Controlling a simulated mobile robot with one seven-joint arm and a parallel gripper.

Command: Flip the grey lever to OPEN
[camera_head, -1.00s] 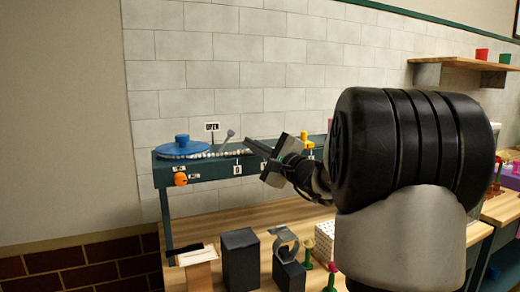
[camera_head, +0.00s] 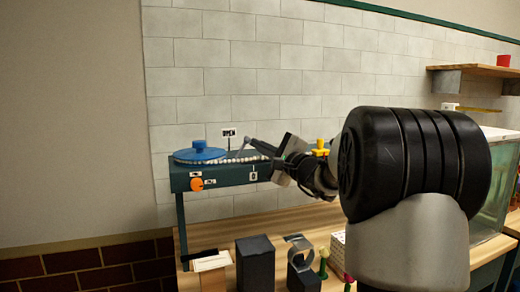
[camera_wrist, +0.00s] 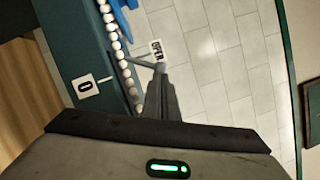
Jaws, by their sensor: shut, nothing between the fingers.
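The grey lever (camera_head: 243,147) stands on the dark teal shelf unit and leans right, its knob tilted away from the OPEN sign (camera_head: 229,132) at its left. In the wrist view the lever (camera_wrist: 145,63) runs toward the tips of my gripper (camera_wrist: 160,80), and the OPEN sign (camera_wrist: 157,50) is just beyond. My gripper (camera_head: 254,142) is shut and empty, its fingertips at the lever's knob on the right side. I cannot tell whether they touch it.
A blue round lid (camera_head: 200,154), an orange knob (camera_head: 197,184) and a row of white beads (camera_wrist: 112,42) are on the teal unit (camera_head: 220,177). A yellow valve (camera_head: 320,148) is right of my gripper. Dark blocks (camera_head: 255,262) stand on the wooden bench below.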

